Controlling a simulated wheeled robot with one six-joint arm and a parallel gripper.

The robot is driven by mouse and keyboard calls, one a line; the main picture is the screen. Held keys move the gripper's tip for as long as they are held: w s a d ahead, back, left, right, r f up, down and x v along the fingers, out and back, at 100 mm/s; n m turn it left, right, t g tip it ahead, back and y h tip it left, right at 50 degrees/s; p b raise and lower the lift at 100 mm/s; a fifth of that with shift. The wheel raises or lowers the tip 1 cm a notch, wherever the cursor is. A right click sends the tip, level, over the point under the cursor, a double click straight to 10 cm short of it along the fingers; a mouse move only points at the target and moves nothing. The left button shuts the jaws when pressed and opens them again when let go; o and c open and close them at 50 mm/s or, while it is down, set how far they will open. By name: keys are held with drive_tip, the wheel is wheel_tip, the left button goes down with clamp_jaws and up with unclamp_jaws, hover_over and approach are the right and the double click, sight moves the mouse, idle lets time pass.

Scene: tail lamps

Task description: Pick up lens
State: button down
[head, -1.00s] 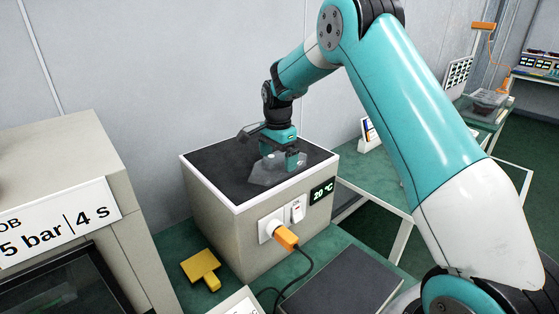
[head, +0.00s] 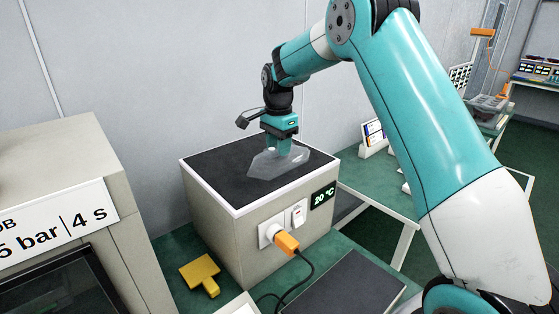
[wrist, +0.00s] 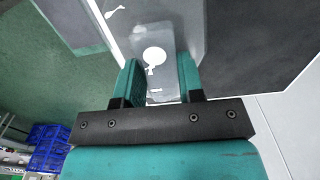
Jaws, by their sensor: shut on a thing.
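The lens (head: 270,165) is a clear, greyish, angular shell over the dark top of the beige box (head: 215,213) in the head view. My gripper (head: 279,147) points down and is shut on the lens. The lens seems held just above the box top, though the gap is hard to judge. In the wrist view my gripper (wrist: 160,72) has its two teal fingers on either side of the see-through lens (wrist: 180,28). The fingers hide part of the lens.
The box shows a 20 °C display (head: 322,195) and an orange plug (head: 286,243) with a black cable. A yellow block (head: 199,270) lies on the green bench. A beige cabinet with a sign (head: 55,222) stands at left. A wall rises behind.

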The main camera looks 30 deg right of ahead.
wheel_tip(320, 180, up, 16)
drive_tip(key=b, duration=0.1)
idle(0.9)
